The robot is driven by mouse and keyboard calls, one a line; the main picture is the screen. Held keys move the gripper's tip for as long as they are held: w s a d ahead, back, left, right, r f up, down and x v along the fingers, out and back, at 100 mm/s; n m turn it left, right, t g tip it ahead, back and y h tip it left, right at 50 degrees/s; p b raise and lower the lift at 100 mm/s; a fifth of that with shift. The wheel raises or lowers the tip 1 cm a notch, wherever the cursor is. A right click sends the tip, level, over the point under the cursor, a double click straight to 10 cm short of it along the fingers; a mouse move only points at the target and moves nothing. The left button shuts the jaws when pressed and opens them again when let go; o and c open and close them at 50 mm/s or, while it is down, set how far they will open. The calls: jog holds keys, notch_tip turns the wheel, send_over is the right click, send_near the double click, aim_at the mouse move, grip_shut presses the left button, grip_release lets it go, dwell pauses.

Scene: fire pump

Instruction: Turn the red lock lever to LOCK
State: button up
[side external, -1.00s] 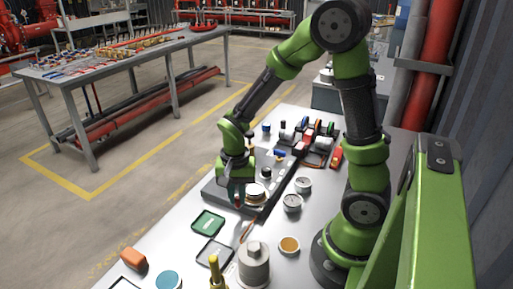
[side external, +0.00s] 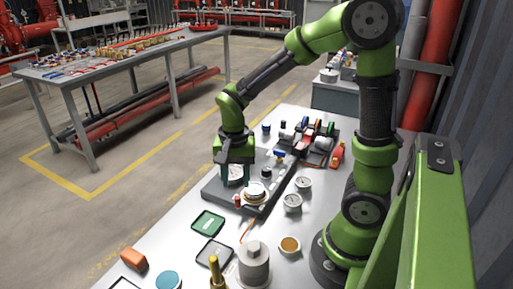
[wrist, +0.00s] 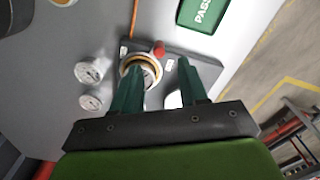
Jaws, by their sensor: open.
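The red lock lever (side external: 237,200) is a small red piece on the dark base plate (side external: 219,190), beside a brass-ringed round fitting (side external: 256,190). In the wrist view the red lever (wrist: 158,48) shows just past the fingertips, up and right of the fitting (wrist: 133,62). Small white labels lie near it, too small to read. My gripper (side external: 234,180) points down over the plate, behind the lever in the side view. In the wrist view its green fingers (wrist: 160,66) are apart, with nothing held between them. The lever and fingers look apart.
Two round gauges (side external: 304,184) (side external: 293,202) stand right of the plate. A green sign (side external: 208,222) lies in front. Valves and colored fittings (side external: 315,140) crowd the back of the table. A grey metal cylinder (side external: 254,265) stands at the front.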

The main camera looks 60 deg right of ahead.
aim_at(236, 196)
notch_tip(236, 196, up, 11)
dwell(0.5)
jog(key=s+a+r+n+t+y, duration=0.2)
jog(key=s+a+n+t, duration=0.4)
jog(key=n+t, duration=0.1)
jog(key=shift+s+r+n, duration=0.25)
jog(key=shift+r+n, duration=0.05)
jog(key=shift+n, duration=0.6)
